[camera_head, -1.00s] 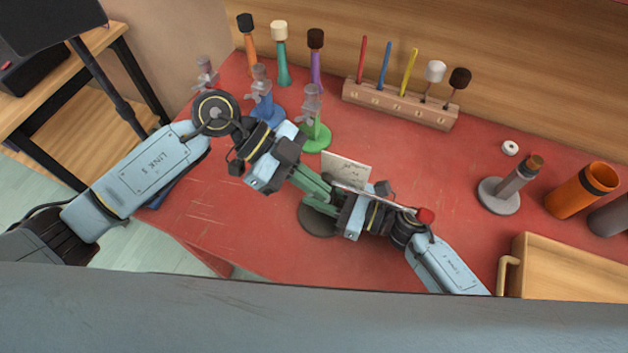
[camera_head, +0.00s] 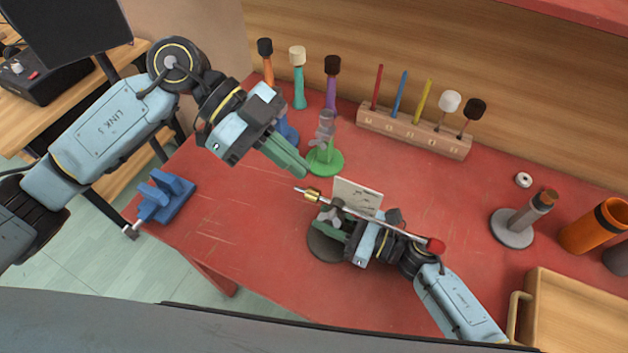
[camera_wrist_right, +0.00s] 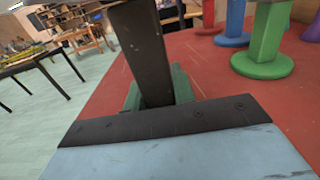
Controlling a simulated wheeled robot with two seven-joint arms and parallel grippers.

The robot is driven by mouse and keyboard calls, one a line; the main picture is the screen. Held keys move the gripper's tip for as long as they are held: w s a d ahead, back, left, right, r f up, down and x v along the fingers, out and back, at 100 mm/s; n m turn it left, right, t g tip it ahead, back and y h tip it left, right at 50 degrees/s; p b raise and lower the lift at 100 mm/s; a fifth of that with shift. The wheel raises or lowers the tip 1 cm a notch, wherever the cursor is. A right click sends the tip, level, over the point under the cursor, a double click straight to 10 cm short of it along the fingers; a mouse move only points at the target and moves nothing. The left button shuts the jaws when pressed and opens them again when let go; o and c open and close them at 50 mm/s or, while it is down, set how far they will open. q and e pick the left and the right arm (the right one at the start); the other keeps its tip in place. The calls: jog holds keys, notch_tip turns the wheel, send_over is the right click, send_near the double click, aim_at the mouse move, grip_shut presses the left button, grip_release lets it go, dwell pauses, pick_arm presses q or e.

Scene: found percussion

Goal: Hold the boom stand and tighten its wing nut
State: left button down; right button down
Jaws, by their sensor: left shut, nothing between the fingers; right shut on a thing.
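The boom stand has a dark round base (camera_head: 325,246) on the red table. Its thin boom (camera_head: 385,225) slants across the top, with a brass piece (camera_head: 312,195) at the left end and a red ball (camera_head: 436,245) at the right. The grey wing nut (camera_head: 331,215) sits near the brass end. My right gripper (camera_head: 343,232) is shut on the stand below the boom; its contact is partly hidden. In the right wrist view a dark bar hides most of the green fingers (camera_wrist_right: 184,84). My left gripper (camera_head: 304,171) is shut and empty, above the table, up and left of the wing nut.
A pale card (camera_head: 357,196) stands just behind the boom. A green stand (camera_head: 325,161) is close behind my left fingertips. A blue clamp (camera_head: 165,196) sits at the left table edge. A mallet rack (camera_head: 415,131), grey stand (camera_head: 513,228) and wooden tray (camera_head: 575,310) lie farther off.

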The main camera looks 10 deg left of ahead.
jog(key=c, duration=1.1)
grip_release()
